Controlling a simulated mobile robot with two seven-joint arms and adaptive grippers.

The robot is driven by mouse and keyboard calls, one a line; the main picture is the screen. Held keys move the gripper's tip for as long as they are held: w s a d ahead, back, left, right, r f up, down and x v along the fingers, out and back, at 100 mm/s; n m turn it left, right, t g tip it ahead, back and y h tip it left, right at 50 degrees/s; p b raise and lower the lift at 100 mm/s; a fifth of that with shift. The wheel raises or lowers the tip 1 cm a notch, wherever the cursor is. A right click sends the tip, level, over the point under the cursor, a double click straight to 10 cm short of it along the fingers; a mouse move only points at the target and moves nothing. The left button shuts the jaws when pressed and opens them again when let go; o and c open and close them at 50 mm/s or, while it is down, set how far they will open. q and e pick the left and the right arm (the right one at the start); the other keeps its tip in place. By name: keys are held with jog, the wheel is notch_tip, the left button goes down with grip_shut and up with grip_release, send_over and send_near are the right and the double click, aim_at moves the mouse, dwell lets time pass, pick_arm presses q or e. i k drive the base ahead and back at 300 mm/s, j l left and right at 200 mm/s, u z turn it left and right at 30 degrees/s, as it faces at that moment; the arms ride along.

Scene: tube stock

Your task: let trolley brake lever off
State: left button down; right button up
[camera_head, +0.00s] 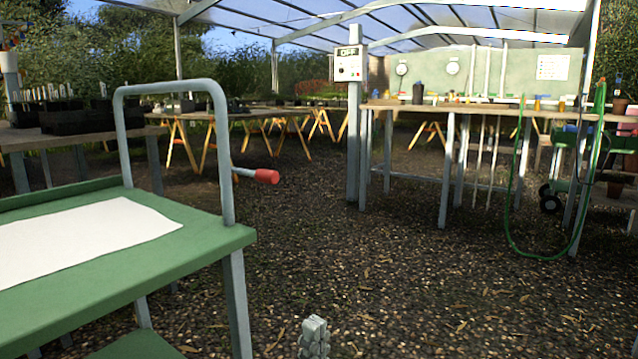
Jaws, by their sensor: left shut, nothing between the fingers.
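A green trolley (210,240) with a grey tube handle (170,86) stands at the left. Its brake lever (265,176), a short grey rod with a red grip, sticks out to the right from the handle's near upright, roughly level. My left gripper (314,324) shows at the bottom middle, pointing up, with its fingers shut and nothing in them. It is apart from the lever, lower in the picture and a little to the right. My right gripper is out of view.
A white sheet (80,238) lies on the trolley top. A post with an OFF box (348,64) and a workbench (480,108) stand behind. A green hose (511,215) hangs at the right. The gravel floor (400,270) between is clear.

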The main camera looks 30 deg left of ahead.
aim_at(270, 177)
jog(key=i+u, duration=0.1)
jog(key=i, duration=0.85)
jog(key=i+l, duration=0.1)
jog(key=i, duration=0.9)
jog(key=i+u, duration=0.15)
jog(key=i, duration=0.8)
jog(key=u, duration=2.95)
jog(key=j, duration=0.3)
